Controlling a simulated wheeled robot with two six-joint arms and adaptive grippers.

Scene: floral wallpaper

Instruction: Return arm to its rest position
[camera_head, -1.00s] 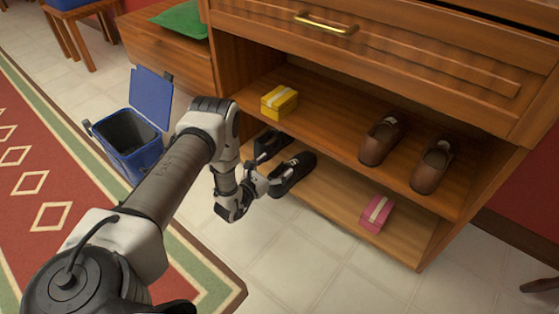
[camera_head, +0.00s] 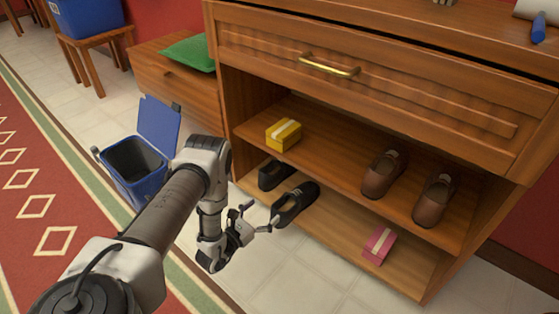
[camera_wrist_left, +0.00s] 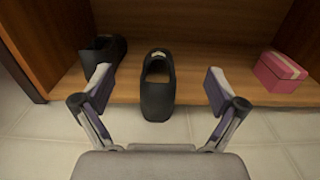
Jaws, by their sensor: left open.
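My left arm reaches in from the left in the head view. Its gripper (camera_head: 262,217) is in front of the cabinet's lower shelf, near a black shoe (camera_head: 295,204). In the left wrist view the gripper (camera_wrist_left: 159,88) has its two fingers spread wide and holds nothing. The black shoe (camera_wrist_left: 157,88) shows beyond and between the fingers, apart from them. A second black shoe (camera_head: 275,174) stands to its left on the shelf; it is partly behind the left finger in the wrist view (camera_wrist_left: 102,55). My right gripper is not in view.
The wooden cabinet (camera_head: 340,98) has brown shoes (camera_head: 382,174) and a yellow box (camera_head: 284,135) on its upper shelf, and a pink box (camera_head: 379,245) on the lower shelf. A blue bin (camera_head: 136,172) with a raised lid stands left, beside the red rug (camera_head: 35,225). Tiled floor in front is clear.

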